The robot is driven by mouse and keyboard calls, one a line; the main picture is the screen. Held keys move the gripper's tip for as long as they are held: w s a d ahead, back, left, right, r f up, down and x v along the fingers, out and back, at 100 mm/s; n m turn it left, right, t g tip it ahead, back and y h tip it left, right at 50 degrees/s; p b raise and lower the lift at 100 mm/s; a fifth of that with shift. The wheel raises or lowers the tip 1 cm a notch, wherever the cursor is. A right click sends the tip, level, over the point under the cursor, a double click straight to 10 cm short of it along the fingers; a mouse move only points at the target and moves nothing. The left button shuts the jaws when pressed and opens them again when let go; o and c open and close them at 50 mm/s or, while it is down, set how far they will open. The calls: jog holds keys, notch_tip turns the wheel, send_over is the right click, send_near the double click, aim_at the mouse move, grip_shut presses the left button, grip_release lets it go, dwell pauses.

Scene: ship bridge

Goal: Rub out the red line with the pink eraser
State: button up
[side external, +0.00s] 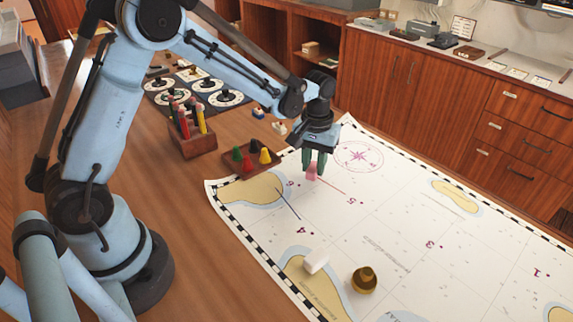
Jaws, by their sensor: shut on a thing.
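A thin red line (331,186) runs from beside the eraser down to the right, toward the number 5. The eraser and fingers hide the line's upper left end, if it goes further. A dark blue line (288,203) lies to the left of the red one.
A white block (316,261) and a brass weight (365,280) stand on the chart's lower part. A wooden tray of coloured pieces (251,161) and a pencil holder (192,139) stand left of my gripper. The chart's middle and right are clear.

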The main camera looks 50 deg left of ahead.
jog(key=shift+d, duration=0.45)
jog(key=shift+w+d, duration=0.15)
jog(key=shift+d, duration=1)
jog(key=shift+d, duration=0.1)
jog(key=shift+w+d, duration=0.15)
jog(key=shift+d, duration=0.8)
jog(key=shift+w+d, duration=0.15)
jog(key=shift+d, duration=0.95)
